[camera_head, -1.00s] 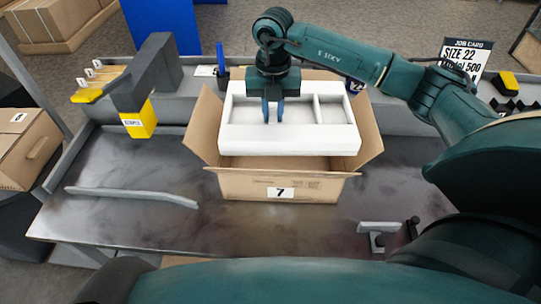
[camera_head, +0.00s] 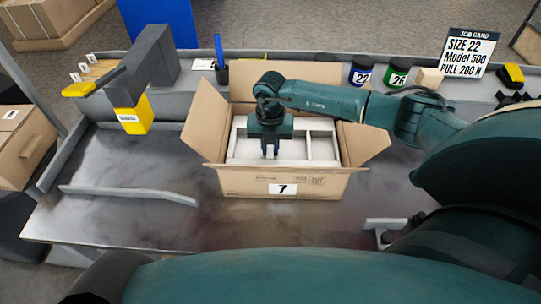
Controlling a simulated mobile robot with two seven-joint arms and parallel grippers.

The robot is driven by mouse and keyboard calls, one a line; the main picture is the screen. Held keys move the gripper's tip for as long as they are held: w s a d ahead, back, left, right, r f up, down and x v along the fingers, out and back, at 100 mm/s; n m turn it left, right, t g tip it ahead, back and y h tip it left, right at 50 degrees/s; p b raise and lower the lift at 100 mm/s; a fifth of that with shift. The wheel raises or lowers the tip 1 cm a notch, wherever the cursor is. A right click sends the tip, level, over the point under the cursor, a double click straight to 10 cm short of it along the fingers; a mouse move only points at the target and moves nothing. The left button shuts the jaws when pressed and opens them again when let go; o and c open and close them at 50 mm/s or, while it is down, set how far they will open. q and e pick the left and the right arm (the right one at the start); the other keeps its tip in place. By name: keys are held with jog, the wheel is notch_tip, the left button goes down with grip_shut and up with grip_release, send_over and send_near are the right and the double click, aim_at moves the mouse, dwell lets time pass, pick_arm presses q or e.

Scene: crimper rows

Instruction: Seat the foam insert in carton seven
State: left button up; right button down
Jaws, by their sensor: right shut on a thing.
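Carton seven (camera_head: 255,186) stands open on the metal table, flaps spread, its "7" label facing me. The white foam insert (camera_head: 308,163) is inside the carton, below its rim, and looks roughly level. Its compartments show from above. My right gripper (camera_head: 270,152) reaches down into the carton and is shut on the insert at a divider left of its middle. The fingertips are partly hidden against the foam. The insert's underside and the carton floor are hidden. My left gripper is not in view.
A grey and yellow crimper (camera_head: 133,116) stands at left. A curved grey strip (camera_head: 128,193) lies on the front left of the table. Jars marked 22 (camera_head: 361,72) and 26 (camera_head: 397,74) and a job card (camera_head: 466,52) are at the back right.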

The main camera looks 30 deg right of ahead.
notch_tip(320, 180, down, 4)
jog(key=shift+r, duration=0.1)
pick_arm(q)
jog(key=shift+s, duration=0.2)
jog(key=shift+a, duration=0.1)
pick_arm(e)
jog(key=shift+b, duration=0.3)
jog(key=c, duration=1.3)
grip_release()
jog(key=shift+c, duration=0.2)
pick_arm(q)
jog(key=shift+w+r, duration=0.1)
pick_arm(e)
notch_tip(320, 180, up, 12)
jog(key=shift+p, duration=0.65)
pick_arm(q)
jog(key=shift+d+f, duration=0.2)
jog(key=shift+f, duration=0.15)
